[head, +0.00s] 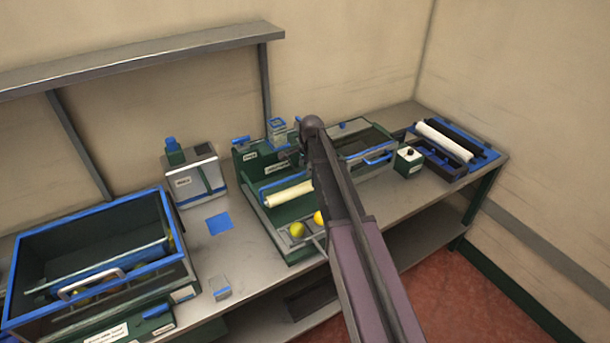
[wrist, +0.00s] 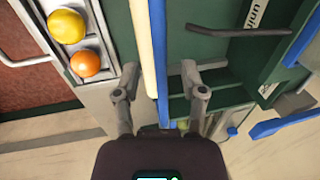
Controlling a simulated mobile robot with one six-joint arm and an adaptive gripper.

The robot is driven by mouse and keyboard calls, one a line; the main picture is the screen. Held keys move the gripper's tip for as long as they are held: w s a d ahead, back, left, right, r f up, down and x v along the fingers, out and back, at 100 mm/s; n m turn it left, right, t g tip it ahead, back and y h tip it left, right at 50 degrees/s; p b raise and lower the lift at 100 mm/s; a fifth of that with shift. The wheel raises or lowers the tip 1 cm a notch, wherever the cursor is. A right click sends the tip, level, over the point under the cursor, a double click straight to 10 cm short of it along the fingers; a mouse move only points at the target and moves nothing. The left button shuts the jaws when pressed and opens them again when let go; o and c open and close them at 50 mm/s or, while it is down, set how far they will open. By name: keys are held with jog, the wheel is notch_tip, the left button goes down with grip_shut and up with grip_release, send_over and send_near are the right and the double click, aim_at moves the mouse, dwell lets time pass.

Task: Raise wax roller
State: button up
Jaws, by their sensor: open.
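A cream roller (head: 290,194), which looks like the wax roller, lies across the green machine (head: 252,160) on the bench, below a blue bar (head: 285,179). In the wrist view the roller (wrist: 142,45) and the blue bar (wrist: 159,50) run side by side, between my two fingers. My gripper (wrist: 159,72) is open and its fingers are apart, with nothing held.
A yellow fruit (wrist: 67,26) and an orange one (wrist: 85,63) sit in the machine's front tray. A blue-rimmed crate (head: 95,222) stands at left, beside a white container (head: 192,178). A tray with white and black rollers (head: 470,147) and a small box (head: 408,160) are at right.

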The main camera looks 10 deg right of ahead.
jog(key=shift+w+f+b, duration=0.15)
jog(key=shift+f+b, duration=0.4)
jog(key=shift+f, duration=0.25)
jog(key=shift+a, duration=0.1)
grip_shut()
